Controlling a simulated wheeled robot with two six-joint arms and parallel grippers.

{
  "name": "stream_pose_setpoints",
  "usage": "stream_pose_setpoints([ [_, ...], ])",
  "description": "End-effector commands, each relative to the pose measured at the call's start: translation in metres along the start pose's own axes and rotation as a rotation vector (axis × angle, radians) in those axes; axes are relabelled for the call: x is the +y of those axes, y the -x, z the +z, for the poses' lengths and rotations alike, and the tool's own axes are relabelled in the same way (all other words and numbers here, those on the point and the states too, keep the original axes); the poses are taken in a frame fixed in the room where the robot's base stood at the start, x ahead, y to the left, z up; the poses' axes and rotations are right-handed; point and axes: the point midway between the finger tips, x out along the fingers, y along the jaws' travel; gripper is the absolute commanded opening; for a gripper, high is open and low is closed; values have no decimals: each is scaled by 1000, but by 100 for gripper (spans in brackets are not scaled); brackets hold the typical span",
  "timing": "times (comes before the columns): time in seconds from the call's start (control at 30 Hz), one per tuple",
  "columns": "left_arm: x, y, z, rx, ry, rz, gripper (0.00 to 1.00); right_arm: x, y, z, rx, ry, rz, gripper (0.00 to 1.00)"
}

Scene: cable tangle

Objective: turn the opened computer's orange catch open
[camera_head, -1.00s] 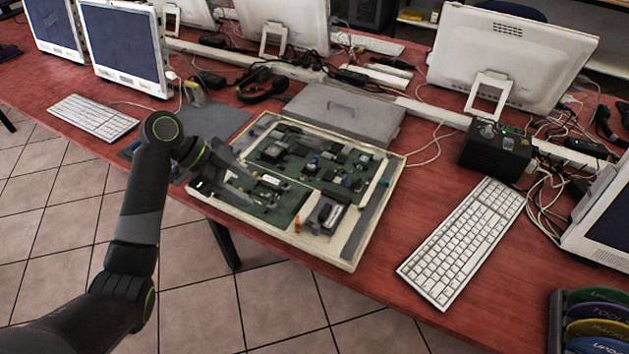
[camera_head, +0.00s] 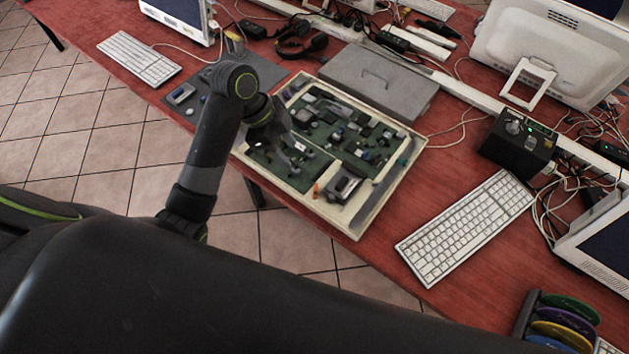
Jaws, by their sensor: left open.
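The opened computer (camera_head: 404,160) lies flat on the red table as a shallow pale case with green circuit boards inside. Its small orange catch (camera_head: 316,188) stands near the front edge, left of a grey and black part. My left gripper (camera_head: 292,154) is open over the left part of the boards, up and left of the catch and apart from it. The fingers are small and blend with the boards, so I cannot tell their exact height. They hide some of the board under them. My right gripper is not in view.
A grey cover (camera_head: 380,80) lies behind the case. A white keyboard (camera_head: 466,228) and a black box (camera_head: 517,145) are to the right. A grey mat (camera_head: 262,72) with small items lies to the left. Bare red table (camera_head: 440,180) separates case and keyboard. My dark arm fills the bottom.

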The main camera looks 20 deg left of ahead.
Motion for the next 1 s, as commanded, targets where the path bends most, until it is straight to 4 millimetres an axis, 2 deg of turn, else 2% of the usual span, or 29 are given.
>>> stream_pose_setpoints([
  [0.03, 0, -14, 1, 3, -1, 1, 45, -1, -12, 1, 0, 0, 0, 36],
  [0.43, 0, -72, 1, 3, -2, 1, 45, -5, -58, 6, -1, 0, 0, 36],
  [0.5, 1, -83, -1, 5, 2, 5, 45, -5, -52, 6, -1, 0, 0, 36],
  [0.8, 0, -136, -1, 3, 0, 3, 45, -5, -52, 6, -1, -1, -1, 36],
  [1.0, 0, -151, -1, 2, -2, 0, 45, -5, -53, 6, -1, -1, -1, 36],
])
